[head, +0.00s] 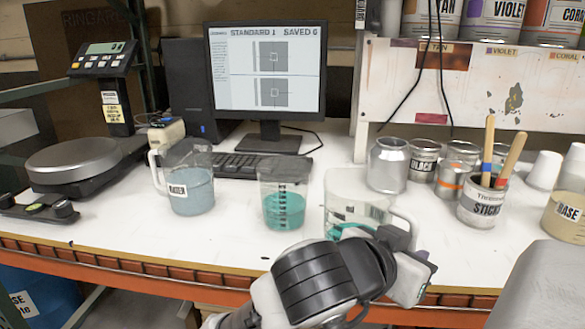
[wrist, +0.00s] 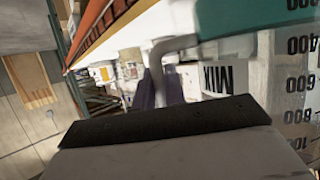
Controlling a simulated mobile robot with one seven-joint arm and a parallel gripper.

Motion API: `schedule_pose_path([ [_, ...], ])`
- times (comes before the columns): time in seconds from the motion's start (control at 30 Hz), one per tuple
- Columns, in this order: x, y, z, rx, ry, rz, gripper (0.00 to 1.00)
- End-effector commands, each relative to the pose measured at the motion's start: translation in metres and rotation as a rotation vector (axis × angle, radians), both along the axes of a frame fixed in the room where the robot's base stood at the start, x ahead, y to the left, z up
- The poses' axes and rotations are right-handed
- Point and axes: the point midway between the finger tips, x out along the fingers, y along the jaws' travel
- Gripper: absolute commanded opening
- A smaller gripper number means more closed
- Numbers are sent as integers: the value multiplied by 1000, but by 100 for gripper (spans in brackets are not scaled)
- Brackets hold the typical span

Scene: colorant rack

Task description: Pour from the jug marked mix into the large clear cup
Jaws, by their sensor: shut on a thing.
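The jug marked mix (head: 350,212) is clear, with some teal liquid low inside. It looks roughly upright at the front of the bench; its height above the top is hard to tell. In the wrist view, which is upside down, its MIX label (wrist: 218,78) and handle (wrist: 165,55) show. My gripper (head: 398,232) is shut on the handle, at the jug's right. The large clear cup (head: 283,172) stands upright left of the jug, a small gap between them. It has black graduation marks and teal liquid in its lower half.
The water jug (head: 188,190) stands left of the cup. A keyboard (head: 240,166) and monitor (head: 266,72) are behind. A stick can (head: 482,203), metal cans (head: 388,165) and a base container (head: 566,216) are on the right. A scale (head: 72,158) is at far left.

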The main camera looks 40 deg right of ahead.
Motion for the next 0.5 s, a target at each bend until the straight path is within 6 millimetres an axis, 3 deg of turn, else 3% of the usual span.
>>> schedule_pose_path([
  [0.5,12,0,43,5,240,0,0],
])
